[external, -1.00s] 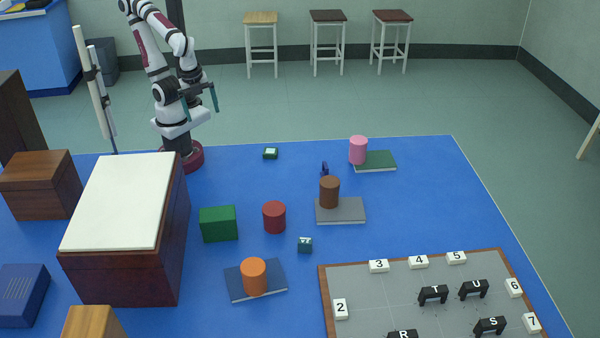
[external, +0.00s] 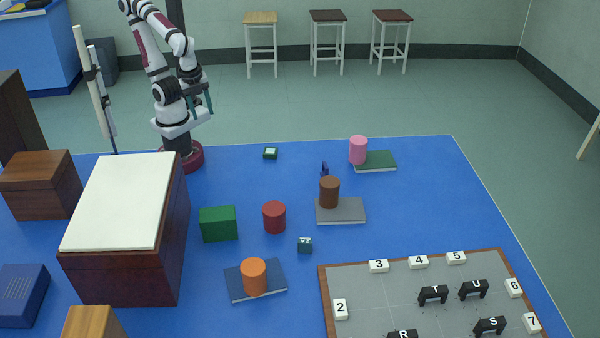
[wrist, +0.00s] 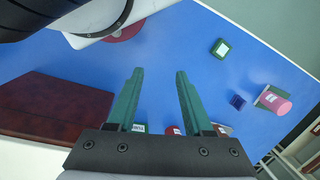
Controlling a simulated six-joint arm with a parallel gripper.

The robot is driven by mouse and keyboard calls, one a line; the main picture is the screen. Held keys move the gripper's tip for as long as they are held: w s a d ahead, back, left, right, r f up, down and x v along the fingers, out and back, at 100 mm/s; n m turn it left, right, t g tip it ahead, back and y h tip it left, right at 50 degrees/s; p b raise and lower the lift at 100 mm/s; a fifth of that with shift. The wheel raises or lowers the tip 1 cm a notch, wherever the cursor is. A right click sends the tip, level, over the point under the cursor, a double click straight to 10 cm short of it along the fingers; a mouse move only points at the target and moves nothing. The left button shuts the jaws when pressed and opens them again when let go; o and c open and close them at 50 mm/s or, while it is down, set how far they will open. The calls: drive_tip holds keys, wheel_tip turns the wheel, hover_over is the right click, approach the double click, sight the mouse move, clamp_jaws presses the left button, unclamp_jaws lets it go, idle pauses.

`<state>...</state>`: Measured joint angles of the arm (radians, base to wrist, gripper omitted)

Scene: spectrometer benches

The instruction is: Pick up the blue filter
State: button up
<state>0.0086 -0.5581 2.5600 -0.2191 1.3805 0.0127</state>
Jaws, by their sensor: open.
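A small dark blue piece, which looks like the blue filter (external: 324,168), stands on the blue table behind the brown cylinder in the external view. It also shows in the wrist view (wrist: 237,101), to the right of my fingers, as a small dark blue block. My gripper (external: 201,104) is raised above my base at the back left, well away from the blue piece. In the wrist view my gripper (wrist: 159,74) has its two green fingers apart with nothing between them.
The brown cylinder (external: 329,192) on a grey book, the pink cylinder (external: 358,150) on a green book and a small green box (external: 270,153) are near the blue piece. A large white-topped box (external: 122,200) stands at left. A lettered board (external: 380,310) lies front right.

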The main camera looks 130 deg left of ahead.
drive_tip(key=w+a+n+g+h, duration=0.1)
drive_tip(key=w+a+n+h, duration=0.15)
drive_tip(key=w+n, duration=0.45)
drive_tip(key=w+a+n+h, duration=0.1)
drive_tip(key=w+n+h, duration=0.3)
drive_tip(key=w+n, duration=0.35)
drive_tip(key=n+t+h, duration=0.4)
drive_tip(key=n+t, duration=0.8)
drive_tip(key=n, duration=0.7)
approach(325, 164)
drive_tip(key=x, duration=0.4)
drive_tip(key=shift+w+d+f, duration=0.15)
drive_tip(key=shift+f, duration=0.15)
drive_tip(key=shift+g, duration=0.3)
drive_tip(key=x, duration=0.6)
drive_tip(key=shift+w, duration=0.1)
drive_tip(key=shift+r, duration=0.1)
clamp_jaws()
